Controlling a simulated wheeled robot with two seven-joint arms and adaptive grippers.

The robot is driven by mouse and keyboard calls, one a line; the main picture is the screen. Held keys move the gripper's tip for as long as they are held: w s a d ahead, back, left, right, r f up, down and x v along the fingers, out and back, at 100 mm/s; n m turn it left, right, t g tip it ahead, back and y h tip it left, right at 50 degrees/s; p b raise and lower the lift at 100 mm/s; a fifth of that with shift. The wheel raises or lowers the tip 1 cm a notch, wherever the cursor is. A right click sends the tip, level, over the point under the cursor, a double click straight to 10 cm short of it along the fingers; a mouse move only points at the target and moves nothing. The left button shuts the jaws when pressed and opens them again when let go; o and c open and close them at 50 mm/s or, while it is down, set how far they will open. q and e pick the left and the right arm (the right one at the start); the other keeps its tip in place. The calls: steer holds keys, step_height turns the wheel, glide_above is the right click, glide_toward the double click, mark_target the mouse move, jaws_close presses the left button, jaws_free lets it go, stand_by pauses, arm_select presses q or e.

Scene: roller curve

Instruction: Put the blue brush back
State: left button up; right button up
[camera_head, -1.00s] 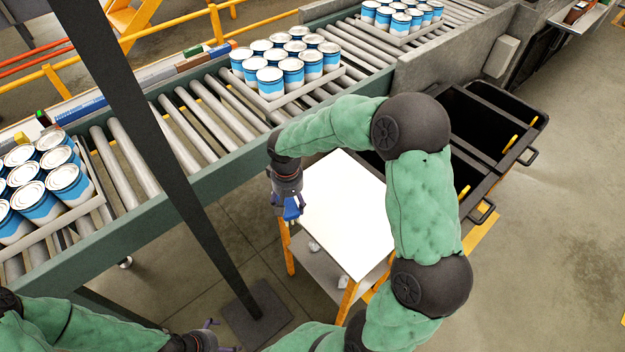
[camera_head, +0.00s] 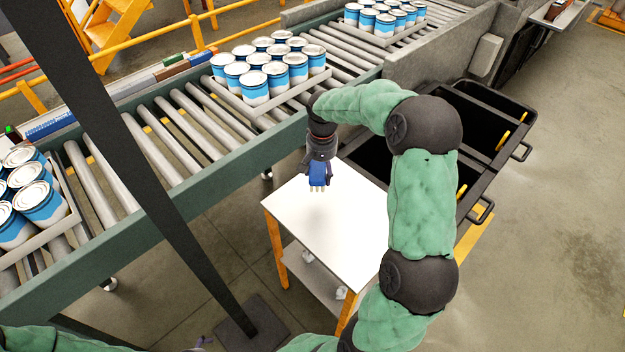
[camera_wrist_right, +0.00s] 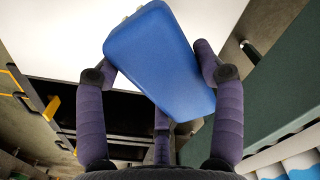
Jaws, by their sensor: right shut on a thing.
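The blue brush (camera_head: 318,174) is in my right gripper (camera_head: 319,164), over the white top of a small table (camera_head: 290,215) in the head view. Pale tips show at its lower end. In the right wrist view the blue block of the brush (camera_wrist_right: 160,58) sits tilted between the dark fingers of my right gripper (camera_wrist_right: 158,75), which are shut on it. I cannot tell whether the brush touches the tabletop. Of my left gripper (camera_head: 203,342), only a small part shows at the bottom edge of the head view, and its jaws cannot be made out.
A roller conveyor (camera_head: 190,130) with trays of blue and white cans (camera_head: 255,88) runs behind the table. Black bins (camera_head: 480,130) stand to the right. A dark post (camera_head: 150,170) crosses the left side. The visible tabletop is otherwise bare.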

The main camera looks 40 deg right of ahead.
steer(key=w+f+b, duration=0.1)
steer(key=w+f, duration=0.1)
steer(key=f, duration=0.1)
steer(key=w+d+f+b, duration=0.1)
steer(key=w+f, duration=0.2)
steer(key=shift+w+d, duration=0.15)
step_height(320, 180, down, 3)
steer(key=shift+w+f+b, duration=0.1)
steer(key=shift+f+b, duration=0.1)
steer(key=shift+b, duration=0.6)
steer(key=shift+r, duration=0.1)
steer(key=o, duration=1.1)
step_height(320, 180, up, 12)
steer(key=p, duration=0.4)
